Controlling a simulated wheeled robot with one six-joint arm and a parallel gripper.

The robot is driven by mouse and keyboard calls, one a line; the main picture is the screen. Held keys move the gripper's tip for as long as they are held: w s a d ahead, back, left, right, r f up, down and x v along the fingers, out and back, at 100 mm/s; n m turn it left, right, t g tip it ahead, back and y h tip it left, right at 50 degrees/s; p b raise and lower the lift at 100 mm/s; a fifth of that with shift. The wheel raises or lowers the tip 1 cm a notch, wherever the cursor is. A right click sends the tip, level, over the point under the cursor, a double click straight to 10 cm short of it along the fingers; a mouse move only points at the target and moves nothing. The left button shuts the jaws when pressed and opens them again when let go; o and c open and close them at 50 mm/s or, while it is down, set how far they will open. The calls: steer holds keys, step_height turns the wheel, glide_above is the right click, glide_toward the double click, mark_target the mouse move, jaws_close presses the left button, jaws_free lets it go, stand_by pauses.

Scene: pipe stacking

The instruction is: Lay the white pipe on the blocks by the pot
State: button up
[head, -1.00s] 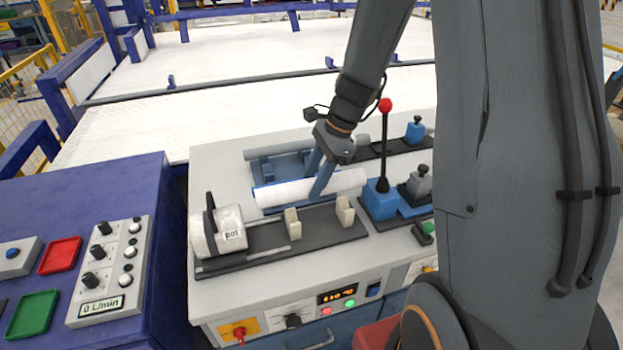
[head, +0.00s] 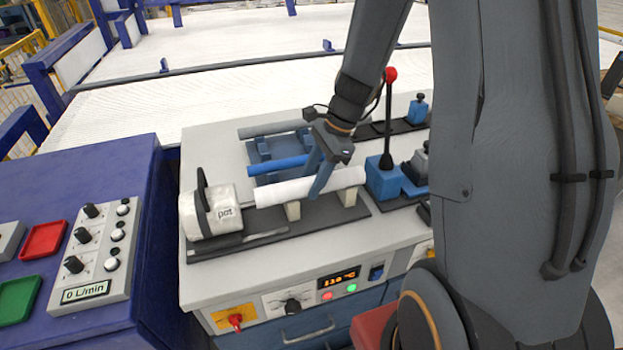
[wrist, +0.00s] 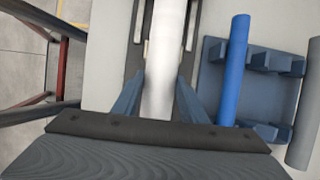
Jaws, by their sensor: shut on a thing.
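The white pipe (head: 288,190) is level in my gripper (head: 318,184), which is shut around its middle. It also shows between the fingers in the wrist view (wrist: 165,62). In the head view the pipe lies over the two cream blocks (head: 292,211), and the right block (head: 348,196) shows under its right part. Whether the pipe touches the blocks I cannot tell. The white pot (head: 210,211), marked "pot", stands on the dark base plate (head: 262,240) just left of the pipe's left end.
Behind is a blue rack (head: 262,178) with a blue pipe (head: 278,165) on it, and a grey pipe (head: 275,129) beyond. A red-knobbed lever (head: 387,120) stands right of the pipe. A purple control desk (head: 110,180) is at left.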

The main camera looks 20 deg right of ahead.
steer(key=o, duration=1.2)
steer(key=b+v, duration=0.1)
steer(key=v, duration=0.7)
steer(key=s+a+f+n+h, duration=0.1)
steer(key=s+n+h, duration=0.1)
steer(key=s+n, duration=0.4)
steer(key=s+a+f+n+t+h, duration=0.1)
steer(key=s+a+n+h, duration=0.1)
steer(key=s+n, duration=0.5)
steer(key=n, duration=0.5)
steer(key=shift+f, duration=0.3)
